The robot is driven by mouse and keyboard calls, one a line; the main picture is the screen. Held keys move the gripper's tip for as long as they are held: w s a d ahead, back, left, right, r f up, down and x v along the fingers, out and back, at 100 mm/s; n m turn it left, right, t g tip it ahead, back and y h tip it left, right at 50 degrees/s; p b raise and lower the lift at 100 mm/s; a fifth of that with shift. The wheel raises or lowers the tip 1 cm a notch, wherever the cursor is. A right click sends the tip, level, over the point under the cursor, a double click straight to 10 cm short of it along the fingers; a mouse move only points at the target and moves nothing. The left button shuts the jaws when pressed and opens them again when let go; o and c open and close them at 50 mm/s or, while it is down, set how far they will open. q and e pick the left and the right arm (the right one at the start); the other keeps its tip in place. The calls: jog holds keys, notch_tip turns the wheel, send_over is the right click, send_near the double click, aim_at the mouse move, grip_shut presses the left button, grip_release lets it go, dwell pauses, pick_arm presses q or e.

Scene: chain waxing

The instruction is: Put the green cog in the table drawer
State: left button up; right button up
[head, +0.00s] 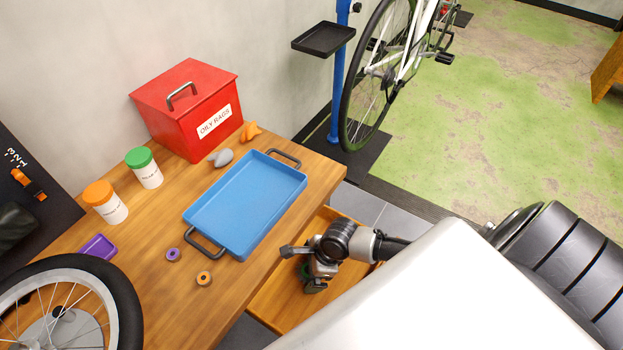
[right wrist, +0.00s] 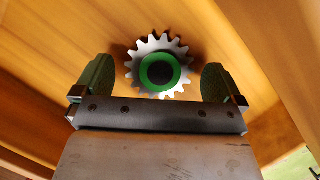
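The green cog (right wrist: 160,70), a grey toothed sprocket with a green ring and dark centre, shows in the right wrist view. It appears to lie flat on the wooden floor of the open table drawer (head: 278,298). My right gripper (head: 314,284) is down in the drawer. In the right wrist view its two green-padded fingers (right wrist: 157,84) are apart, one on each side of the cog, with a small gap to each. In the head view my gripper hides most or all of the cog. My left gripper is not in view.
On the wooden table (head: 160,310) are a blue tray (head: 245,205), a red rag box (head: 190,110), an orange-lidded jar (head: 105,202), a green-lidded jar (head: 144,168), a purple cog (head: 173,255) and an orange cog (head: 204,279). A wheel (head: 125,300) fills the near left.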

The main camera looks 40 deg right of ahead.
jog(key=shift+r, duration=0.1)
jog(key=p+v, duration=0.2)
jog(key=v, duration=1)
jog(key=shift+p, duration=0.35)
jog(key=shift+s, duration=0.1)
